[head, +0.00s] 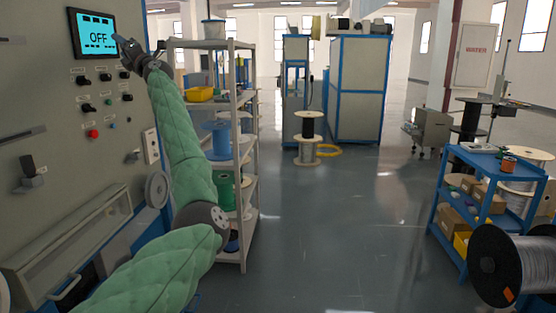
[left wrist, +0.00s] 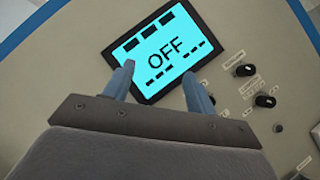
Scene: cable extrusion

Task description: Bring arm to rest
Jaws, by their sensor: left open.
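My left arm, in a green quilted sleeve, reaches up from the bottom of the head view to the control panel (head: 40,110). My left gripper (head: 122,40) is at the right edge of a cyan screen (head: 94,36) that reads OFF. In the left wrist view the two blue-grey fingers of the left gripper (left wrist: 160,80) are apart with nothing between them. The screen (left wrist: 160,50) shows beyond them; I cannot tell whether a fingertip touches it. My right gripper is in neither view.
Black knobs (head: 88,108) and a red button (head: 93,134) sit below the screen. A shelf rack (head: 243,240) with spools stands close to the right of my left arm. A blue cart (head: 450,239) and a large spool (head: 487,265) stand at right. The middle floor (head: 330,220) is clear.

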